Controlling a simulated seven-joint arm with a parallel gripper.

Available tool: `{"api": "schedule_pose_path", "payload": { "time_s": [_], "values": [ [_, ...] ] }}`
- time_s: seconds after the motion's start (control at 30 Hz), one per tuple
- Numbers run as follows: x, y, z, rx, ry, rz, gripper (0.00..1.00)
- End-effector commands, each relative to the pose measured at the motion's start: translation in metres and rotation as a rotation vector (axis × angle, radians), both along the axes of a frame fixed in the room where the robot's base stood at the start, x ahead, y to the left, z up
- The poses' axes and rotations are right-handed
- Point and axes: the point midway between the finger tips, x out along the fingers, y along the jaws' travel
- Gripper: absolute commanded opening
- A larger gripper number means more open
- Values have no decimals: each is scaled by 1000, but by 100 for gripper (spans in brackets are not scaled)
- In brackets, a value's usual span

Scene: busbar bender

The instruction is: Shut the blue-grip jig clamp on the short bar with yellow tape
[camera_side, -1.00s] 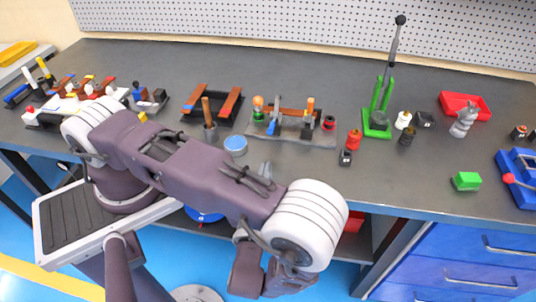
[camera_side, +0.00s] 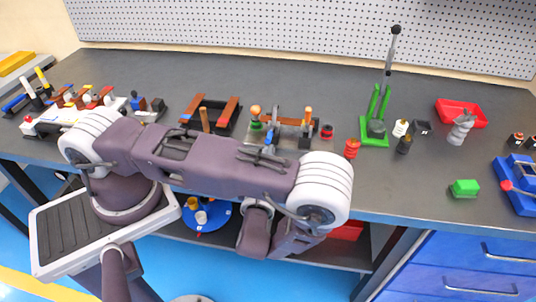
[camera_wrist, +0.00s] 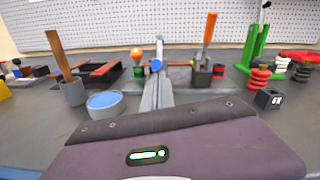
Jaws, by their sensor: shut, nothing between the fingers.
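The jig stands at the middle of the bench with a copper-coloured bar (camera_side: 294,121) across it; the bar also shows in the wrist view (camera_wrist: 182,64). I cannot make out yellow tape on it. In the wrist view a blue grip (camera_wrist: 156,65) shows at the jig, with a grey upright part (camera_wrist: 160,46) behind it. The clamp's exact position is unclear. My gripper (camera_wrist: 157,82) is shut and empty, its grey fingertips just in front of and below the blue grip; contact cannot be told. In the side view my arm hides the jig's front edge.
An orange-handled tool (camera_wrist: 209,38) and an orange knob (camera_wrist: 136,52) flank the clamp. A pot with a wooden handle (camera_wrist: 71,92) and a blue round tin (camera_wrist: 105,103) stand front left. Red ribbed part (camera_wrist: 259,80) and black block (camera_wrist: 268,98) stand right, before the green lever press (camera_side: 375,128).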

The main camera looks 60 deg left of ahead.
Motion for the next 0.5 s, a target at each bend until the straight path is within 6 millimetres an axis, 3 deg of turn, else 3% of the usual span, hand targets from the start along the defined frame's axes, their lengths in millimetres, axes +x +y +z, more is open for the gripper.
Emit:
{"api": "schedule_pose_path", "payload": {
  "time_s": [0.27, 0.5],
  "values": [
    [0, 0, 9, -52, 51, 1, 0],
    [1, 2, 28, -170, 162, 2, 0]
  ]
}}
